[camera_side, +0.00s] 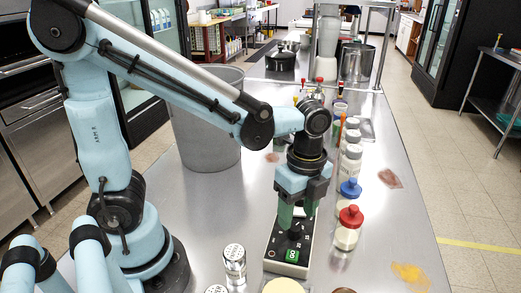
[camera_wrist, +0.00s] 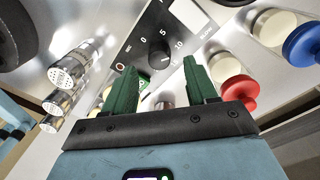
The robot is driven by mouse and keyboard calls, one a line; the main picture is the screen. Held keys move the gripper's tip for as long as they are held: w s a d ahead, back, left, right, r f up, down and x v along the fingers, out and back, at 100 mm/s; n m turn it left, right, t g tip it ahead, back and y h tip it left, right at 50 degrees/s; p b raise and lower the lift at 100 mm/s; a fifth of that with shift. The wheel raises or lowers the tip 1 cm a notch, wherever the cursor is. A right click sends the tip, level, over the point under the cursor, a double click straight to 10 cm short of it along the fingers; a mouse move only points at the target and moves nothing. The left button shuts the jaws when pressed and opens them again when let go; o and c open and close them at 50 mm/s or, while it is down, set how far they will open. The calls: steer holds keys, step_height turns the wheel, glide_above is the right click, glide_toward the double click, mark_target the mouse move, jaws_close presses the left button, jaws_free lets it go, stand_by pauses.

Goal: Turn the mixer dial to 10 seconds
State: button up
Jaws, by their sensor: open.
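The mixer's dark control panel (camera_side: 276,243) lies on the steel counter below my gripper (camera_side: 297,217). In the wrist view the panel (camera_wrist: 133,45) carries a round black dial (camera_wrist: 158,55) with white numbers around it, 0, 5, 10 and possibly 15. I cannot tell for sure which number its mark points at. My gripper (camera_wrist: 161,66) is open, its two green fingers apart, with the dial showing between and just beyond the tips. I see no contact with the dial. A green button (camera_side: 292,255) is on the near part of the panel, partly hidden by a finger in the wrist view.
Bottles with red (camera_side: 351,216) and blue (camera_side: 350,188) lids stand close right of the panel. A metal shaker (camera_side: 235,264) stands to its left. A large grey pot (camera_side: 205,130) is behind left.

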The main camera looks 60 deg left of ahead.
mark_target(298, 225)
step_height(298, 225, up, 9)
steer(key=shift+w+f, duration=0.15)
steer(key=shift+f, duration=0.05)
stand_by(0.3)
